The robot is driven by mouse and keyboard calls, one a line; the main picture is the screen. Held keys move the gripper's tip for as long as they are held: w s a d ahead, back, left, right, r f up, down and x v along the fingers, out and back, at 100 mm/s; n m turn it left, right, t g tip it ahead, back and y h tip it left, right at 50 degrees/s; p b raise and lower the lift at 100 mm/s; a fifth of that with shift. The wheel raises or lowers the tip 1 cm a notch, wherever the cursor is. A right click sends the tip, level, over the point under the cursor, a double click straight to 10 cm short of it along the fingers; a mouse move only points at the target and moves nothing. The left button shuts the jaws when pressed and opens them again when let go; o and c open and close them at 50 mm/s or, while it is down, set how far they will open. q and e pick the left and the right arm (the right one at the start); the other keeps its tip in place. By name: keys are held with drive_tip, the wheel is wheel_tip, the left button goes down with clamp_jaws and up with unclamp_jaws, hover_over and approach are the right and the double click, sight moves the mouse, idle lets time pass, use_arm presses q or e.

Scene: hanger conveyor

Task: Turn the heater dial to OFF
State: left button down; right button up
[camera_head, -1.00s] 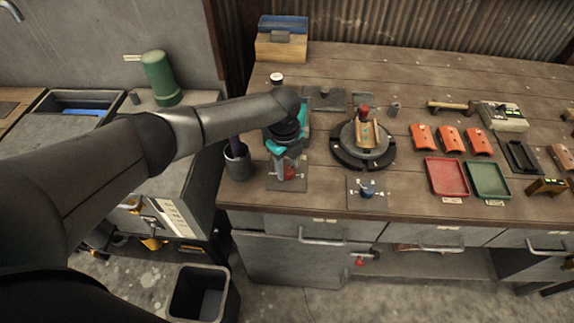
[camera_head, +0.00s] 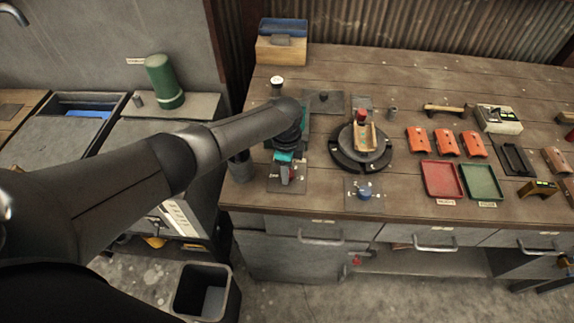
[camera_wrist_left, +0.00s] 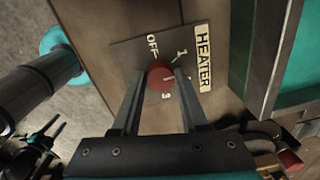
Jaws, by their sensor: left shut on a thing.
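The heater dial (camera_wrist_left: 160,76) is a round red knob on a dark plate (camera_wrist_left: 130,62) marked OFF, 1 and 3, with a HEATER label on the right in the left wrist view. My left gripper (camera_wrist_left: 155,80) points down at the plate and is shut on the dial, one finger on each side. In the head view my left gripper (camera_head: 287,178) is at the left end of the bench over the same plate (camera_head: 298,185) and mostly hides the dial. I cannot tell which mark the dial points to. My right gripper is not in view.
A dark cup (camera_head: 240,168) stands close left of the gripper. A round turntable (camera_head: 361,165) and a plate with a blue knob (camera_head: 364,194) are to the right. Red (camera_head: 441,196) and green (camera_head: 497,198) trays lie farther right. A bin (camera_head: 188,302) is on the floor.

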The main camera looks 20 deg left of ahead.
use_arm(q)
drive_tip(key=n+p, duration=0.1)
drive_tip(key=n, duration=0.3)
drive_tip(key=shift+r+n+p, duration=0.1)
drive_tip(key=shift+n+p, duration=0.2)
drive_tip(key=shift+n, duration=0.1)
drive_tip(key=n+p, duration=0.1)
drive_tip(key=n, duration=0.2)
drive_tip(key=shift+d+n, duration=0.1)
drive_tip(key=shift+n, duration=0.2)
drive_tip(key=n, duration=0.4)
drive_tip(key=shift+y, duration=0.3)
drive_tip(key=shift+n+g+p, duration=0.3)
drive_tip(key=shift+n, duration=2.2)
drive_tip(key=shift+w, duration=0.1)
drive_tip(key=shift+c, duration=2.1)
unclamp_jaws()
